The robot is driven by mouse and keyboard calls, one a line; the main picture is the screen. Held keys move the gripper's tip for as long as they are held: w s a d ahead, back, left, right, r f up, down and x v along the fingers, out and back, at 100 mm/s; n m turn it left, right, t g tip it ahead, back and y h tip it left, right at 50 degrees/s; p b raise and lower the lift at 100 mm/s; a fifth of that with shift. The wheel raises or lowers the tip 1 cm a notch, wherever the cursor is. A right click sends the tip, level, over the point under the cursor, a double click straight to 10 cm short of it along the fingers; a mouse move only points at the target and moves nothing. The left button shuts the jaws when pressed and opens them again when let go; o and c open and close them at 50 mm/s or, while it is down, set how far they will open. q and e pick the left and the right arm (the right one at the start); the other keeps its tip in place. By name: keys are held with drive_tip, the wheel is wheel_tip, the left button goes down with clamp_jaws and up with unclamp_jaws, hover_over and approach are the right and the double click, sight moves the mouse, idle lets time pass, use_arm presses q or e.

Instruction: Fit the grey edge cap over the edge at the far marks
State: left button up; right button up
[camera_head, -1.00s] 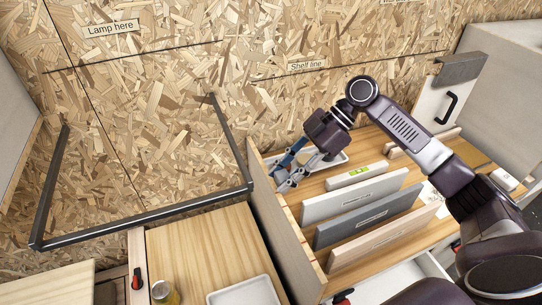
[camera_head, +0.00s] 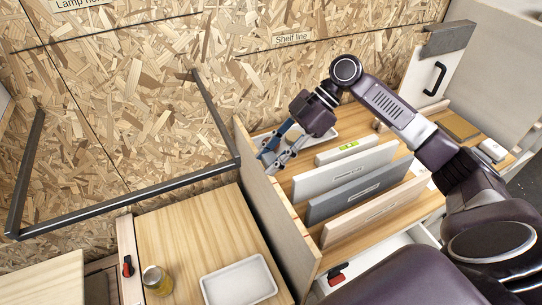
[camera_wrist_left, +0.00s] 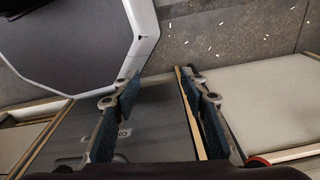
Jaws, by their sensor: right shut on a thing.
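My right gripper (camera_head: 269,163) is at the far part of the top edge of an upright wooden panel (camera_head: 268,206). Its fingers are closed on a small grey piece, which looks like the edge cap; the fingers hide most of it. I cannot tell whether it touches the panel edge or sits over it. My left gripper (camera_wrist_left: 160,95) shows only in the left wrist view. Its fingers are apart with nothing between them, above a dark grey surface.
Upright white (camera_head: 345,172), grey (camera_head: 358,190) and light wood boards stand right of the panel. A white tray (camera_head: 238,281) and a jar (camera_head: 157,281) sit on the lower left wooden top. A dark metal frame (camera_head: 130,202) is at left. A white panel with a black handle (camera_head: 434,78) stands at back right.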

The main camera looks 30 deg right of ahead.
sight(271, 177)
use_arm(q)
drive_tip(key=shift+s+a+f+b, duration=0.1)
drive_tip(key=shift+s+f+b, duration=0.3)
drive_tip(key=shift+f+b, duration=0.15)
drive_tip(key=shift+s+a+f+b, duration=0.1)
drive_tip(key=shift+s+f+b, duration=0.3)
drive_tip(key=shift+f, duration=0.25)
use_arm(e)
drive_tip(key=shift+f, duration=1.35)
use_arm(q)
drive_tip(key=shift+w+f, duration=0.15)
drive_tip(key=shift+f, duration=0.05)
use_arm(e)
drive_tip(key=shift+f, duration=0.55)
use_arm(q)
drive_tip(key=shift+b, duration=0.35)
use_arm(e)
drive_tip(key=shift+f, duration=0.3)
use_arm(q)
drive_tip(key=shift+f, duration=0.15)
use_arm(e)
drive_tip(key=shift+f, duration=0.15)
drive_tip(key=shift+f, duration=0.15)
use_arm(q)
drive_tip(key=shift+f, duration=0.1)
use_arm(e)
drive_tip(key=shift+f, duration=0.1)
